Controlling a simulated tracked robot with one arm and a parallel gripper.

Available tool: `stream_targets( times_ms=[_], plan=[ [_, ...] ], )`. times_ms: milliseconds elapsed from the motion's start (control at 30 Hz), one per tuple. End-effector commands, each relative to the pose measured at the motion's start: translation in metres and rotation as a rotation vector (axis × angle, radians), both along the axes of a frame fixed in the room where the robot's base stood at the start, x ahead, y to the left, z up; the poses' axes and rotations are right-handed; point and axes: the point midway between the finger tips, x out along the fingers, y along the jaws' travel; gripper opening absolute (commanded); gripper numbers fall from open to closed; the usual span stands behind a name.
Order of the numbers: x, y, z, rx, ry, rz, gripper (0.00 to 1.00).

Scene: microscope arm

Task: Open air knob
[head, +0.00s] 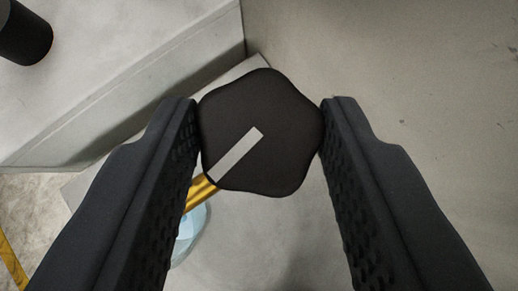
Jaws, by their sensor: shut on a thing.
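The air knob (265,105) is a black, lobed knob in the middle of the head view, seen face on. A light grey bar mark on its face slants from the centre toward the lower left. My gripper (262,135) is shut on the knob, with one black textured finger touching its left side and the other touching its right side. A yellow-gold stem (199,194) shows below and left of the knob. The rest of what lies behind the knob is hidden.
A pale blue, glass-like round part (193,232) sits below the stem. A light grey block (150,75) fills the upper left, with a black cylinder (24,35) on it. A yellow strip (10,262) runs at the lower left. The grey surface at right is clear.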

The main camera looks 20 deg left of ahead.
Motion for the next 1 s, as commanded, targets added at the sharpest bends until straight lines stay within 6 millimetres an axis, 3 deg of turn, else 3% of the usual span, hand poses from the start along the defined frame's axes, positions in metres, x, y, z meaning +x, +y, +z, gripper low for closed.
stream_targets(
  times_ms=[500,1000],
  plan=[
    [0.003,-0.0008,0.005,0.005,-0.006,0.233,0.14],
    [0.0026,-0.0016,0.002,0.002,-0.002,0.35,0.14]
  ],
)
